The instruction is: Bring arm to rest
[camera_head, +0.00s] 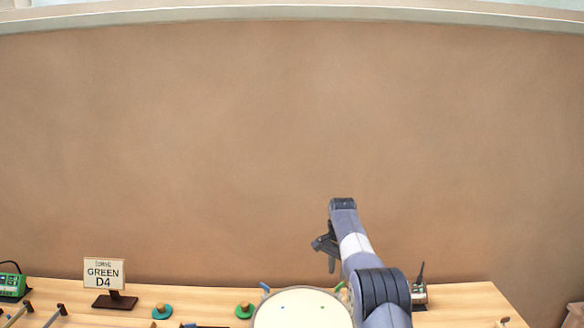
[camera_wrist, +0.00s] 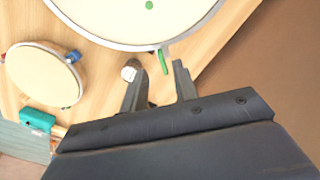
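My gripper (camera_head: 328,250) hangs from my raised arm above the wooden table (camera_head: 455,301), on the right side of the head view. In the wrist view, my gripper (camera_wrist: 156,68) shows two dark fingers spread apart, with nothing seen clamped between them.
A sign reading GREEN D4 (camera_head: 104,272) stands at the left. A green device (camera_head: 12,285) and two round coloured pieces (camera_head: 162,311) (camera_head: 245,310) are on the table. A small dark device (camera_head: 419,292) stands right of my arm. A smaller drum (camera_wrist: 42,78) shows in the wrist view.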

